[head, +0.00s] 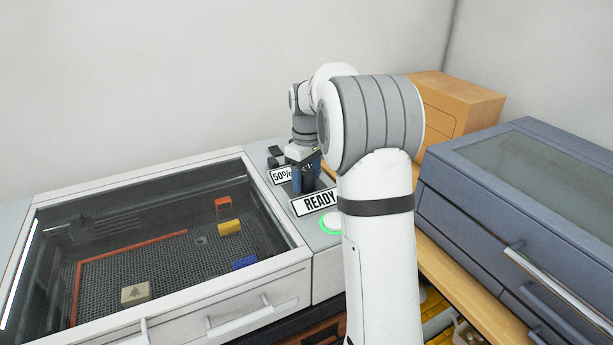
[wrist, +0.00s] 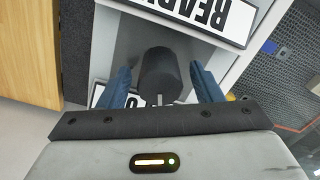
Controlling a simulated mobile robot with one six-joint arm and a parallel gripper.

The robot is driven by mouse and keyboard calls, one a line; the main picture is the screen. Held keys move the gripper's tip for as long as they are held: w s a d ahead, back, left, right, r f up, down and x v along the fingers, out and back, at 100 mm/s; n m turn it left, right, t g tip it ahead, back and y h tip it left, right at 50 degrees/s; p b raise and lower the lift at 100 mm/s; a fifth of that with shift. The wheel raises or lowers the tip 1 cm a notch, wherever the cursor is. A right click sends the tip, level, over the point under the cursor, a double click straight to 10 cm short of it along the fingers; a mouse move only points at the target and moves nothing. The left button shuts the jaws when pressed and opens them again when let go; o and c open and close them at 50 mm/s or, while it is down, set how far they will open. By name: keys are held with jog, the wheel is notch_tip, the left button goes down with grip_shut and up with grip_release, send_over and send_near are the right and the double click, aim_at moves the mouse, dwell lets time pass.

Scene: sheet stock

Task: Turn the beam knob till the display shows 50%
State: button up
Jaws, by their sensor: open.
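The beam knob (wrist: 160,72) is a dark round knob on the grey control panel, seen in the wrist view between my two blue fingers. My gripper (wrist: 162,80) is open, with one finger on each side of the knob and a narrow gap showing. In the head view my gripper (head: 306,178) is over the panel and mostly hides the knob. The display (head: 282,175) reads 50% in the head view; its right end is hidden behind my gripper. In the wrist view it is mostly covered.
A READY sign (head: 315,201) and a green-ringed button (head: 331,223) are close to my gripper. The glass-lidded machine (head: 140,307) at left holds several small blocks on a mesh bed. A blue-grey cabinet (head: 470,215) and wooden drawers (head: 455,105) stand at right.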

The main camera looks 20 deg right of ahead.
aim_at(306, 173)
notch_tip(306, 173, up, 8)
jog(key=shift+f+b, duration=0.1)
jog(key=shift+b, duration=0.25)
dwell(0.4)
jog(key=shift+s+a, duration=0.15)
jog(key=shift+s, duration=0.15)
jog(key=s+a+r+m+t, duration=0.1)
jog(key=s+a+m, duration=0.1)
jog(key=s, duration=0.5)
jog(key=s+a+r+m+t, duration=0.1)
jog(key=s+a, duration=0.2)
jog(key=s, duration=0.4)
jog(key=s+a+f+m, duration=0.1)
jog(key=s+f, duration=0.1)
jog(key=s, duration=0.3)
jog(key=s+f+m+t, duration=0.1)
jog(key=s+f, duration=0.2)
jog(key=s, duration=0.3)
jog(key=s+a+f+m, duration=0.1)
jog(key=s+f, duration=0.2)
jog(key=s, duration=0.3)
jog(key=shift+a+m, duration=0.3)
jog(key=shift+a, duration=0.05)
